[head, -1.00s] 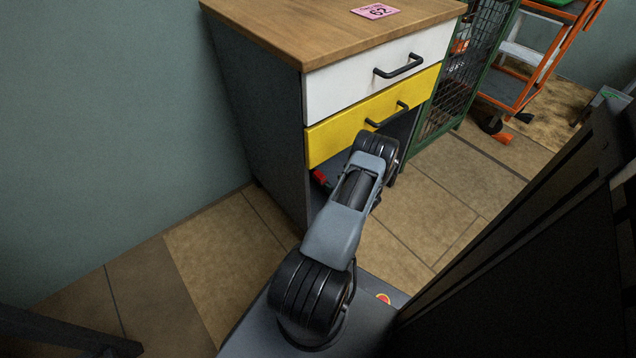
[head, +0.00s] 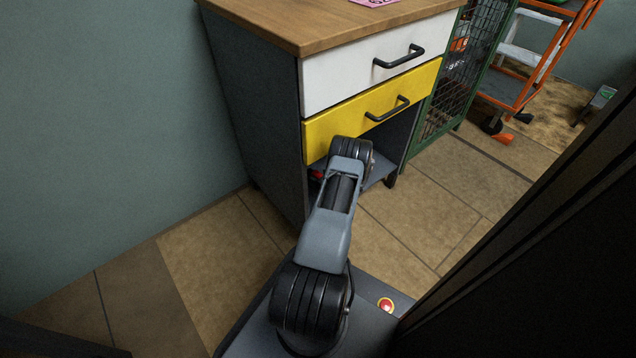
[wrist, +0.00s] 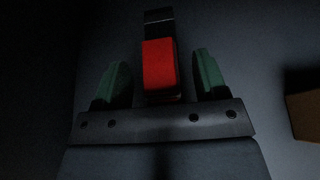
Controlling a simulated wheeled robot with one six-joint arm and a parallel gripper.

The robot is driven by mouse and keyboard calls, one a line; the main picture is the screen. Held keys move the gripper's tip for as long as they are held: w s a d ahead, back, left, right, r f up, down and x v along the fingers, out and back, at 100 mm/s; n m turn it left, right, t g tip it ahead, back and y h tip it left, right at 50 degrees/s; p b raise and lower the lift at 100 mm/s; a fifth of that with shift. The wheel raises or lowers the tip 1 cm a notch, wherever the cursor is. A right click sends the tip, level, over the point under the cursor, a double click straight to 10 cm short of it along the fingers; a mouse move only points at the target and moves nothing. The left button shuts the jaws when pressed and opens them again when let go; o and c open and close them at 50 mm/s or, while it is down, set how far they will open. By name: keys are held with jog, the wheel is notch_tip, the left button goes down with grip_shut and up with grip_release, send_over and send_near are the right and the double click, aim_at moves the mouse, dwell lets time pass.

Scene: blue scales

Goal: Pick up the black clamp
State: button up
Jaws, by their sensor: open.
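A red and black object, which looks like the black clamp (wrist: 159,68), lies in the dark lower space of the cabinet. In the wrist view it stands between the two green-padded fingers of my gripper (wrist: 160,62), its red part nearest and its black end beyond. The fingers are open, with a dark gap on each side of it. In the head view only a bit of red (head: 317,175) shows to the left of my arm, under the yellow drawer. My gripper is hidden there behind my own wrist.
The cabinet (head: 252,120) has a white drawer (head: 375,75) and a yellow drawer (head: 370,112) above the open space. In the wrist view a brown block (wrist: 304,115) lies at the right edge. A green mesh cage (head: 455,85) and an orange trolley (head: 520,75) stand to the right.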

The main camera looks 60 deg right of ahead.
jog(key=shift+c, duration=0.4)
jog(key=c, duration=1)
jog(key=shift+r, duration=0.15)
